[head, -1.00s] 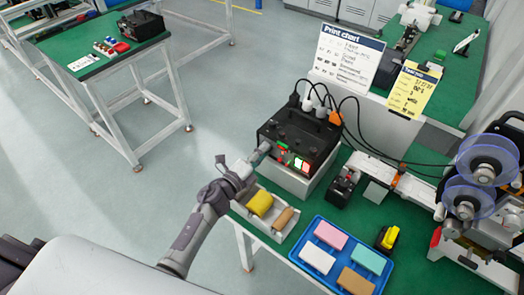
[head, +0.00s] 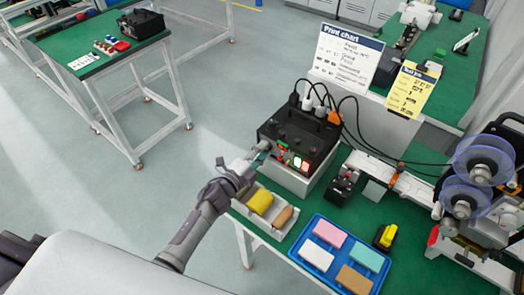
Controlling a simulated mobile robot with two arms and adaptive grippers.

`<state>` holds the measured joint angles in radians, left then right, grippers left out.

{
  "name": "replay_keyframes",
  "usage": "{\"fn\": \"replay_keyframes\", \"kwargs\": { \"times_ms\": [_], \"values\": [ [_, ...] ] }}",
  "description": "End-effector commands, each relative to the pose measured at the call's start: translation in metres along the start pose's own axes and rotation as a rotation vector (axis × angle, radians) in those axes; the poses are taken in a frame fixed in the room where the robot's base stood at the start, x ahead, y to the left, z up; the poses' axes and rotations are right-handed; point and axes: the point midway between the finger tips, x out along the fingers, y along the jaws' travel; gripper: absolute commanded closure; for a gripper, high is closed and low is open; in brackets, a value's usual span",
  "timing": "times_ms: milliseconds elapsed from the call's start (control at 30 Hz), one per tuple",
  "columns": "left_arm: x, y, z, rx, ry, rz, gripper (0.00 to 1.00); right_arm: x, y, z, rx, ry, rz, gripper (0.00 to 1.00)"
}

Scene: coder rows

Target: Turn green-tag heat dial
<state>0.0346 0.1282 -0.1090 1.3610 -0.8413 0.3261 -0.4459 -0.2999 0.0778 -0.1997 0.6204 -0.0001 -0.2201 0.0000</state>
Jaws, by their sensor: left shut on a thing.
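A black control box (head: 299,138) stands on a pale block on the green table, with dials, a green tag (head: 283,146) and lit red and green switches (head: 300,163) on its front. My left gripper (head: 262,152) reaches from the left to the box's front face, near the green tag. It is shut on a dial at the left of the face; the fingers hide most of that dial. My right gripper is not in view.
A blue tray (head: 341,255) with coloured blocks is at the front. Cables (head: 345,102) rise behind the box. A machine with clear blue reels (head: 478,172) stands at right.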

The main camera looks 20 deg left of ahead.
Motion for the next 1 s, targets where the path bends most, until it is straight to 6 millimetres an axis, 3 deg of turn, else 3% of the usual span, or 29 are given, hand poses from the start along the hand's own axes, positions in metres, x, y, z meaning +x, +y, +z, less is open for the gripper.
{"fn": "replay_keyframes", "kwargs": {
  "times_ms": [67, 100, 267, 667, 1000],
  "values": [
    [-0.001, 0.001, 0.000, 0.000, -0.001, 0.002, 1.00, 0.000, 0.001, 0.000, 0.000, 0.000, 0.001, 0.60],
    [-0.001, 0.001, 0.000, 0.001, -0.001, 0.002, 0.69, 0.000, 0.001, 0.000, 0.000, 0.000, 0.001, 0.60],
    [0.000, 0.001, 0.000, 0.001, -0.001, 0.002, 0.45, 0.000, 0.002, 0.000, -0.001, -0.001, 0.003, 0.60],
    [-0.010, 0.001, 0.000, 0.001, -0.001, 0.002, 0.45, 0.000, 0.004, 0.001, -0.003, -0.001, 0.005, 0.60],
    [-0.079, 0.002, 0.000, 0.001, -0.002, 0.005, 0.45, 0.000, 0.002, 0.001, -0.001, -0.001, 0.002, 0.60]
  ]
}}
